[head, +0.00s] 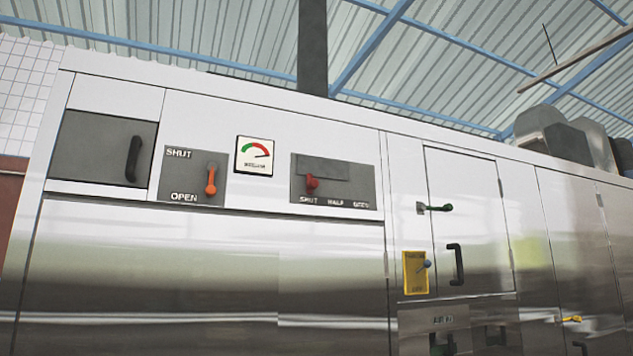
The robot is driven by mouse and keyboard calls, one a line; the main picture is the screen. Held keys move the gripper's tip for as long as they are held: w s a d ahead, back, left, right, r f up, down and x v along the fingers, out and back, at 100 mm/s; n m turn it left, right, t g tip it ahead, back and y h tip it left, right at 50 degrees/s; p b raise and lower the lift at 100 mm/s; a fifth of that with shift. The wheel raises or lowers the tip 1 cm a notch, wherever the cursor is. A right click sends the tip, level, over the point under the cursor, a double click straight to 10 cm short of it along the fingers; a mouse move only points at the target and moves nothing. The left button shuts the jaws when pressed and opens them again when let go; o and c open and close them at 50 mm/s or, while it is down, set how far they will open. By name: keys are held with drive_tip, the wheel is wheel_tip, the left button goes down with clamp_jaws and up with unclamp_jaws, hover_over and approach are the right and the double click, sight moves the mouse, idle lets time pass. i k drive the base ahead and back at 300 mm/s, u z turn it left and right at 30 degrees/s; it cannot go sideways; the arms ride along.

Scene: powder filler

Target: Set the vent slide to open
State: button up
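A grey panel (360,186) on the upper front of the steel machine carries the words SHUT, HALF and a third, blurred word that looks like OPEN, from left to right. Its red knob (311,182) stands at the left end, above SHUT. This looks like the vent slide, but no word "vent" can be read on it. Another grey panel (184,165), further left, reads SHUT at the top and OPEN at the bottom; its orange-red lever handle (211,181) hangs down on the right side. My gripper is not in view.
A red-green dial gauge (254,156) sits between the two panels. A dark door with a black handle (134,158) is at far left.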

sight(312, 182)
drive_tip(key=k, duration=0.9)
drive_tip(key=u, duration=0.85)
drive_tip(key=i, duration=1.5)
drive_tip(key=z, duration=0.2)
